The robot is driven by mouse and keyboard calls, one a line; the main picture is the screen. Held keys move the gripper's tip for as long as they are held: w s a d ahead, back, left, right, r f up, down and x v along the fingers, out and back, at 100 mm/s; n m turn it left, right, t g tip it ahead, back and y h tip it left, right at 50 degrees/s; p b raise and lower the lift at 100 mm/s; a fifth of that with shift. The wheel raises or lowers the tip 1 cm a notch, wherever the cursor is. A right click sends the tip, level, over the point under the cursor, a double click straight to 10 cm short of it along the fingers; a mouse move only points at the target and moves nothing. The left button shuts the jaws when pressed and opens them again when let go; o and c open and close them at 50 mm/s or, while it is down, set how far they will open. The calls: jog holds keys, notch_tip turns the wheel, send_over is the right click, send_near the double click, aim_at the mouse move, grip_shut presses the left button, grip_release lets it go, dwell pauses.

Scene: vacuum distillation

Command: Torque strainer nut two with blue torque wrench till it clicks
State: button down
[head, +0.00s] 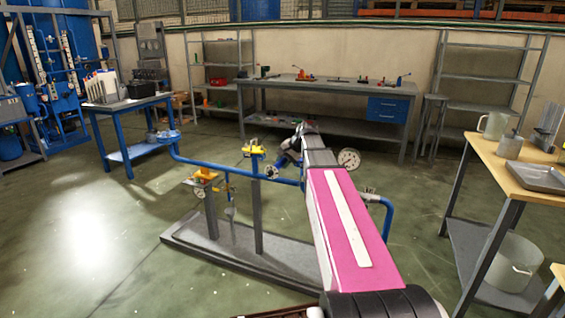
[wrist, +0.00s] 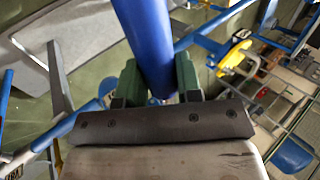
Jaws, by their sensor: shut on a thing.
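My gripper (wrist: 154,90) is shut on a thick blue bar between its two green-and-dark fingers in the wrist view. The bar looks like the handle of the blue torque wrench (wrist: 146,38); its head is out of that view. In the head view my gripper (head: 301,130) is at the far end of my arm, over the blue pipe run (head: 230,167). A dark blue-grey fitting (head: 290,156) shows just left of it, perhaps the strainer. Strainer nut two cannot be made out, and I cannot tell whether the wrench sits on it.
The pipe run stands on a grey skid (head: 225,252) with yellow-handled valves (head: 254,150) and a round gauge (head: 349,158). A wooden-topped table (head: 530,178) is at right, a blue table (head: 125,103) at left, and a workbench (head: 335,86) behind. Floor left of the skid is clear.

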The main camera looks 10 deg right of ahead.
jog(key=shift+s+d, duration=0.1)
jog(key=shift+d, duration=0.05)
jog(key=shift+r, duration=0.2)
jog(key=shift+r, duration=4.1)
